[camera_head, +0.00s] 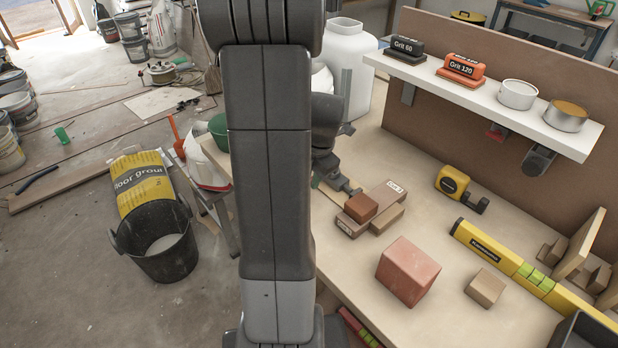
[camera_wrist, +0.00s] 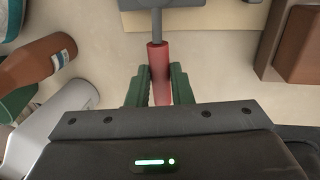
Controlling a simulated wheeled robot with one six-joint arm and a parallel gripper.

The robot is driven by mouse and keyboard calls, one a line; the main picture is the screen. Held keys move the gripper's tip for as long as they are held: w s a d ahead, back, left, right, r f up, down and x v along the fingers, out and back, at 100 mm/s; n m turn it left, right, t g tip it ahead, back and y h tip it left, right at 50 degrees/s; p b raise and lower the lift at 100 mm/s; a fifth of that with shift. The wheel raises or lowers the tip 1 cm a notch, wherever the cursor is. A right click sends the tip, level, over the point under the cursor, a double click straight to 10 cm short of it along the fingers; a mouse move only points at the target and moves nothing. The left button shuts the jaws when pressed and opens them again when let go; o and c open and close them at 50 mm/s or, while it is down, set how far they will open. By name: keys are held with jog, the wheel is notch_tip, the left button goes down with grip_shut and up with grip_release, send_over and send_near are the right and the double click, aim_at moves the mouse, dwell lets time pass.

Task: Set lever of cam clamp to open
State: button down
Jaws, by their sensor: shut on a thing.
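In the wrist view a red lever (camera_wrist: 158,62) with a grey rod runs up to a grey metal part of the cam clamp (camera_wrist: 200,19) at the top edge. My gripper (camera_wrist: 159,84) has its two green fingers on either side of the red lever and is shut on it. The lever points straight toward my gripper. Most of the clamp is outside the wrist view, so I cannot tell its setting. In the head view my arm covers much of the bench's left side, and I cannot make out the red lever there.
On the bench (camera_head: 447,270), several wooden blocks (camera_head: 362,207), a red block (camera_head: 408,271), a tape measure (camera_head: 453,182) and a yellow level (camera_head: 525,272) lie right of my arm. A white shelf (camera_head: 485,100) overhangs the back. A brown bottle (camera_wrist: 38,62) is near my gripper.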

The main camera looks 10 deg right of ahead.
dwell(0.4)
jog(key=c, duration=1.3)
grip_release()
jog(key=shift+s+d, duration=0.1)
notch_tip(320, 180, up, 14)
jog(key=s+d, duration=0.1)
jog(key=s, duration=0.1)
jog(key=shift+s+d+f+p, duration=0.15)
jog(key=shift+d+f+p, duration=0.05)
jog(key=shift+p, duration=0.1)
jog(key=shift+f, duration=0.1)
jog(key=f, duration=0.4)
jog(key=w+a+f, duration=0.1)
jog(key=f, duration=0.4)
jog(key=w+f, duration=0.1)
jog(key=f, duration=0.3)
jog(key=shift+w+a+f+b, duration=0.2)
jog(key=shift+a+f+b, duration=0.05)
jog(key=shift+f+b, duration=0.1)
jog(key=shift+r, duration=0.15)
